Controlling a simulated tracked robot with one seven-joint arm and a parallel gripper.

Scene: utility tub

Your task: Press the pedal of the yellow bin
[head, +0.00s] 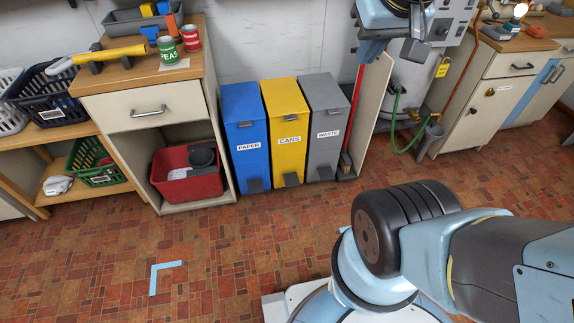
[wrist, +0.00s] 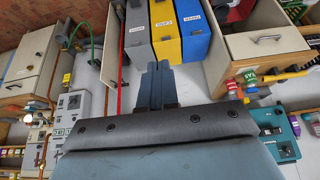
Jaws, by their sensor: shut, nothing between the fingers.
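The yellow bin (head: 283,118), labelled CANS, stands between the blue and grey bins with its lid closed. Its dark pedal (head: 292,180) sticks out at the bottom front, just above the floor. The yellow bin shows upside down in the wrist view (wrist: 168,42), and its pedal is not visible there. My gripper (wrist: 158,66) is shut and empty in the wrist view. Its fingertips overlap the bins' lid end in that picture; the distance between them is hard to tell. Part of my arm shows at the top of the head view.
The blue PAPER bin (head: 244,130) and grey WASTE bin (head: 325,120) stand close on either side, each with a dark pedal. A wooden cabinet (head: 150,115) with a red tub (head: 187,178) is to the left. A pale panel (head: 370,112) stands right. The tiled floor in front is clear.

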